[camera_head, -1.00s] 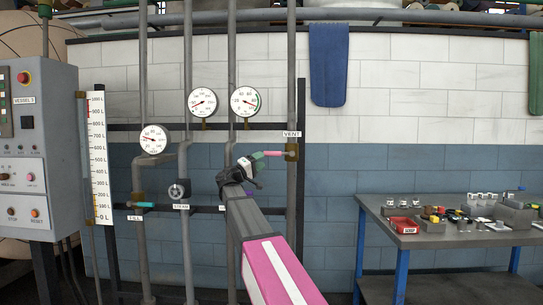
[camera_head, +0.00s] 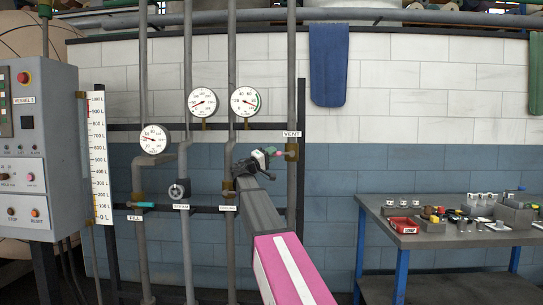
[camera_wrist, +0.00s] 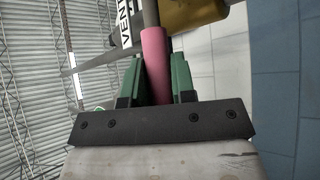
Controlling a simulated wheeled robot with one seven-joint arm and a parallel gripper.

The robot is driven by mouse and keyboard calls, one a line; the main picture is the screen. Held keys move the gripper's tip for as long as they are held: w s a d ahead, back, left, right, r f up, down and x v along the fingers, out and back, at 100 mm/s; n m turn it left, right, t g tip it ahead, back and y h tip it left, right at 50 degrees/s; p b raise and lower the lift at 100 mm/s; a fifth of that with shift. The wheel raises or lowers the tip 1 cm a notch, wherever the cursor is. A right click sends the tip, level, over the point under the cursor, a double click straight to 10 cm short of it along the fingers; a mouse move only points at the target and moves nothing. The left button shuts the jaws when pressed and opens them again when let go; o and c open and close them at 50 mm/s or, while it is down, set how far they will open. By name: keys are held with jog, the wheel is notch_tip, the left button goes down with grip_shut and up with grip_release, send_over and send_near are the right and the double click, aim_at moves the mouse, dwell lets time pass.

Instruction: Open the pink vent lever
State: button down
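The pink vent lever (camera_head: 277,153) sticks out to the left from a brass valve (camera_head: 291,152) on the rightmost pipe, under the VENT label (camera_head: 292,134). It lies about level in the head view. My gripper (camera_head: 264,155) is at the lever's free end. In the wrist view the pink lever (camera_wrist: 155,62) runs between my two green fingers (camera_wrist: 160,80), one close along each side, with no clear gap. The fingers look shut on it. The brass valve (camera_wrist: 190,14) is just beyond the fingertips. The lever's near end is hidden by the gripper.
Upright pipes with gauges (camera_head: 243,101) stand close left of my gripper, crossed by dark rails. A teal lever (camera_head: 143,204) and a handwheel (camera_head: 179,190) are lower left. A workbench (camera_head: 450,238) with small parts stands right.

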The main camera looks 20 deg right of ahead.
jog(key=shift+f+n+t+h, duration=0.4)
jog(key=shift+f+n+t, duration=0.25)
jog(key=shift+n, duration=0.25)
jog(key=c, duration=0.9)
grip_release()
jog(key=shift+c, duration=0.2)
jog(key=v, duration=1)
jog(key=shift+s+a+f, duration=0.15)
jog(key=shift+s+a, duration=0.05)
jog(key=shift+a, duration=0.1)
